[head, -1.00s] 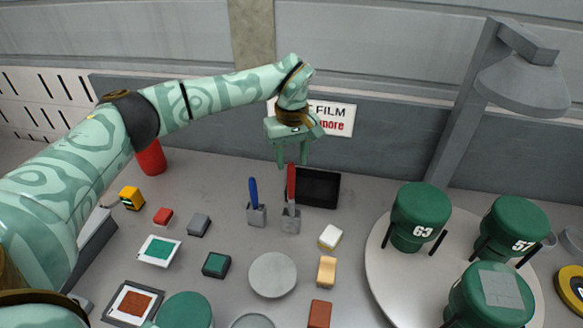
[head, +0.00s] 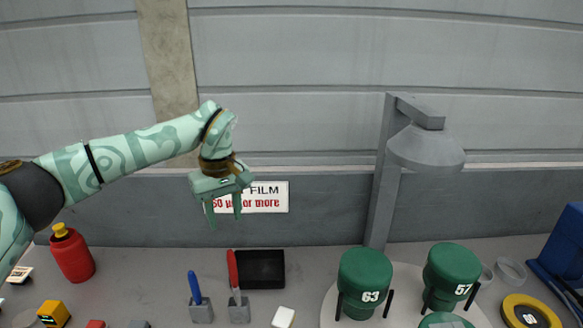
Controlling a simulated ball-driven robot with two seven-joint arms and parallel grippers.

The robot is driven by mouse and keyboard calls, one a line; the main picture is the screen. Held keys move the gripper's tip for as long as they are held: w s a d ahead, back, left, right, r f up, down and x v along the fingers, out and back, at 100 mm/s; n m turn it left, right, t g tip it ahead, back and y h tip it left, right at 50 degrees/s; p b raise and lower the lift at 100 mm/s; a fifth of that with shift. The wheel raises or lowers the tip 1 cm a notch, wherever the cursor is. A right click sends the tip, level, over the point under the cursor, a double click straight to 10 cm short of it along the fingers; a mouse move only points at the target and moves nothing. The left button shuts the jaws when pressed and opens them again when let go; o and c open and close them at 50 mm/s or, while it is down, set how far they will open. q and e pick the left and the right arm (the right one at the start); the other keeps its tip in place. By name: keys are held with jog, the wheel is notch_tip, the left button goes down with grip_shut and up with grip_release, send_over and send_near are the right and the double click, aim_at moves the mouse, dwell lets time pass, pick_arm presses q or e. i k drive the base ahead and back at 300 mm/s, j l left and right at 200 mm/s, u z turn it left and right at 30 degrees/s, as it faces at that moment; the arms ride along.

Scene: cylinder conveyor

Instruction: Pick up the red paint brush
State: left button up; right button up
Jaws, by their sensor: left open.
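The red paint brush (head: 232,270) stands upright in a small grey holder (head: 239,309) on the table, in the lower middle of the head view. A blue brush (head: 194,288) stands in a like holder just left of it. My left gripper (head: 225,220) is open and empty, with its fingers pointing down. It appears above the red handle in the picture, apart from it. My right gripper is not in view.
A black tray (head: 262,285) lies right behind the red brush. A red bottle (head: 72,255) stands at the left. Green canisters (head: 364,277) stand on a round plate at the right, by a grey lamp post (head: 383,190). A wall with a sign (head: 265,198) rises behind.

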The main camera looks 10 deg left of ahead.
aim_at(232, 267)
jog(key=k, duration=1.5)
